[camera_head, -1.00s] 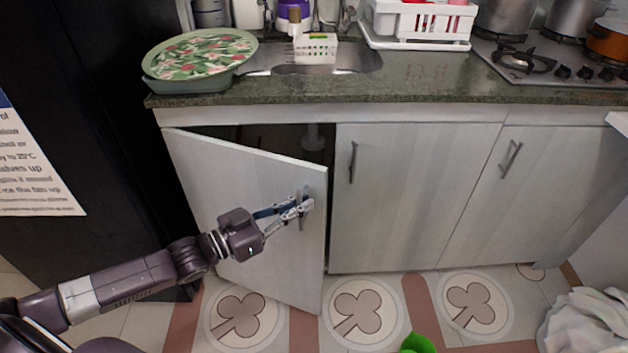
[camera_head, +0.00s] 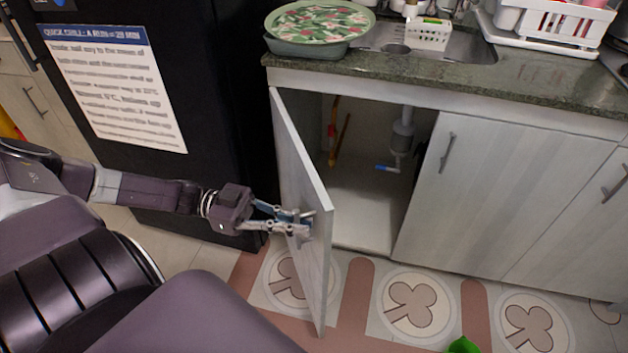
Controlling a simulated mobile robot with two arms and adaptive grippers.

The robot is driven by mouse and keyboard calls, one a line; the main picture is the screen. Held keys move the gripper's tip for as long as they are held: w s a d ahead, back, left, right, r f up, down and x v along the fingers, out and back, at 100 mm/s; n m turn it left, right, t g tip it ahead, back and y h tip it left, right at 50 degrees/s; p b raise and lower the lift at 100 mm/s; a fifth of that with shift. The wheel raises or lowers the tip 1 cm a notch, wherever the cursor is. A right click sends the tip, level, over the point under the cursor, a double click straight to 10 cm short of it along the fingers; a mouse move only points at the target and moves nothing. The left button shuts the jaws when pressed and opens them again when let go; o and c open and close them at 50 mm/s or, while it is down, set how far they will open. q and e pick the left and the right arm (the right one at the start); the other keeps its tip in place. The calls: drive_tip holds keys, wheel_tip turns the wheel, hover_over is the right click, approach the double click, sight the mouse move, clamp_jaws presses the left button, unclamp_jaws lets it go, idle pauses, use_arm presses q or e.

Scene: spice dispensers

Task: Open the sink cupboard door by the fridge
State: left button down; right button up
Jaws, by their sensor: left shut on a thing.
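The sink cupboard door (camera_head: 302,190) by the fridge is a pale wood-grain panel hinged on its left. It stands wide open, swung out toward me and seen nearly edge-on. My left gripper (camera_head: 300,224) is shut on the door's handle, which is mostly hidden by the fingers and the panel. Inside the cupboard (camera_head: 365,205), a white drain pipe (camera_head: 402,135), an orange pipe (camera_head: 340,138) and a blue-handled valve (camera_head: 386,168) show. My right gripper is not in view.
The black fridge (camera_head: 215,120) with a printed notice (camera_head: 115,85) stands close left of the door. Two closed doors (camera_head: 490,195) lie to the right. A green object (camera_head: 462,346) is on the floor at the bottom edge.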

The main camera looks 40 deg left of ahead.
use_arm(q)
drive_tip(key=shift+s+a, duration=0.2)
drive_tip(key=shift+s, duration=0.15)
drive_tip(key=c, duration=2.3)
unclamp_jaws()
drive_tip(key=shift+c, duration=0.2)
drive_tip(key=shift+a, duration=0.1)
drive_tip(key=v, duration=1.1)
drive_tip(key=shift+a, duration=0.45)
